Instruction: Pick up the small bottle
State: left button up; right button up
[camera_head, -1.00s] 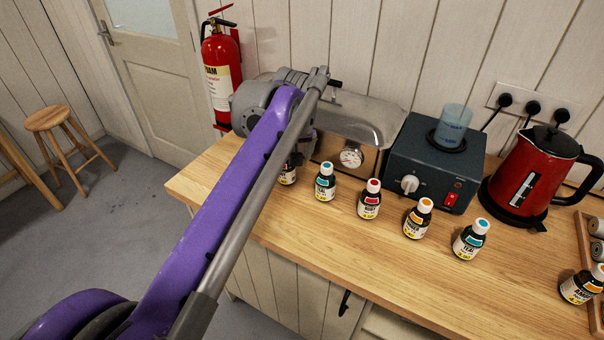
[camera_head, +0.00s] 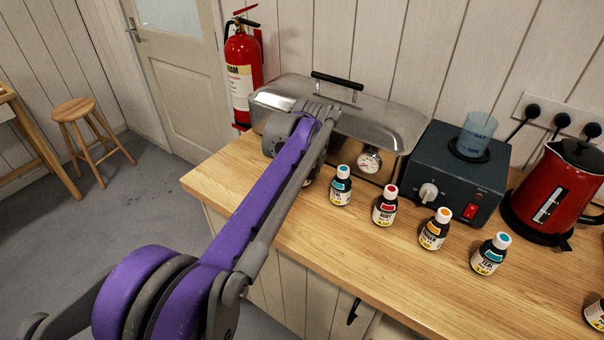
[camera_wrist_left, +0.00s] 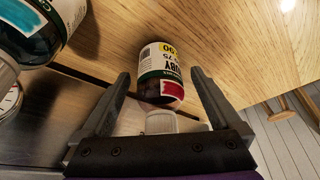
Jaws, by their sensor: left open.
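In the left wrist view, a small dark bottle (camera_wrist_left: 158,61) with a white label reading "RUBY", a red patch and a white cap lies between the fingers of my left gripper (camera_wrist_left: 160,76). The fingers are open, one on each side, with a gap to the bottle. The cap points toward the gripper's palm. In the head view my left arm hides the gripper and nearly all of this bottle. More small bottles stand in a row to the right: teal cap (camera_head: 341,187), red cap (camera_head: 385,207), orange cap (camera_head: 434,230) and another teal cap (camera_head: 490,255). My right gripper is not in view.
A metal steamer box (camera_head: 384,124) with a gauge stands behind the bottles. A dark hotplate (camera_head: 456,165) with a beaker (camera_head: 476,135) and a red kettle (camera_head: 552,190) are to its right. In the left wrist view a teal-labelled bottle (camera_wrist_left: 42,35) is close on the left.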

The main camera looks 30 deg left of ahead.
pick_arm(q)
jog(key=shift+w+f, duration=0.1)
jog(key=shift+f, duration=0.15)
jog(key=c, duration=1.5)
jog(key=shift+c, duration=0.2)
jog(key=shift+r, duration=0.15)
